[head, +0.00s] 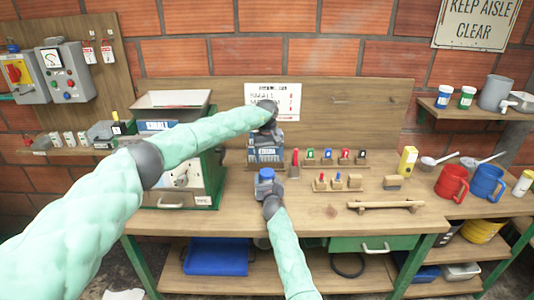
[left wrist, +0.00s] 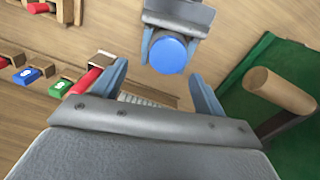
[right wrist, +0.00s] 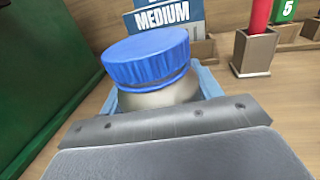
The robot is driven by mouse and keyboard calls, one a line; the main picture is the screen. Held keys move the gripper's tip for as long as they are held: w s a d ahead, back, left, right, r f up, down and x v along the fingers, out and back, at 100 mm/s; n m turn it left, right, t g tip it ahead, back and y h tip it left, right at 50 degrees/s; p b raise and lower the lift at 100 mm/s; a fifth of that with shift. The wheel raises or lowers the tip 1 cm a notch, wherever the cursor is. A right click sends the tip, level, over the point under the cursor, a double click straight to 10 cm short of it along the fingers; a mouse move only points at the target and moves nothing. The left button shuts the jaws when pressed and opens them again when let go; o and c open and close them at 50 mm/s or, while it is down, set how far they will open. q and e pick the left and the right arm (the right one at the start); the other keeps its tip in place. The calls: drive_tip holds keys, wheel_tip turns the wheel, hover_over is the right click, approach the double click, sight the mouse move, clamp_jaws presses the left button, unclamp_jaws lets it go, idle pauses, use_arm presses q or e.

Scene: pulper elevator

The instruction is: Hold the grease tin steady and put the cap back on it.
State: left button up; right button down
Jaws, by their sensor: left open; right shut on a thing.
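The grease tin (right wrist: 158,98) has a pale grey body and stands upright at the front of the bench. The blue ribbed cap (right wrist: 147,55) sits on top of it; I cannot tell whether it is tightened. The cap also shows in the head view (head: 265,174) and, from above, in the left wrist view (left wrist: 168,54). My right gripper (head: 267,186) is shut around the tin's body below the cap. My left gripper (head: 267,132) is open and empty, beyond the tin and apart from the cap. Its two fingers show in the left wrist view (left wrist: 155,90).
A green machine (head: 208,172) with a tray stands left of the tin. Behind it is a MEDIUM card (right wrist: 166,18). Small wooden holders with coloured pieces (head: 336,157) stand to the right. A wooden handle (head: 385,206) lies near the front edge. A red mug (head: 451,183) stands further right.

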use_arm(q)
drive_tip(key=n, duration=0.6)
drive_tip(key=shift+r+n, duration=0.35)
drive_tip(key=shift+n, duration=0.05)
drive_tip(key=n, duration=0.6)
drive_tip(key=shift+r+n, duration=0.3)
drive_tip(key=shift+n, duration=0.1)
drive_tip(key=n, duration=0.6)
drive_tip(key=shift+a+r+n, duration=0.15)
drive_tip(key=shift+n, duration=0.25)
drive_tip(key=n, duration=0.6)
drive_tip(key=shift+a+n, duration=0.1)
drive_tip(key=shift+n, duration=0.2)
drive_tip(key=n, duration=0.8)
drive_tip(key=shift+a+y, duration=0.1)
drive_tip(key=shift+y, duration=0.2)
drive_tip(key=n, duration=0.8)
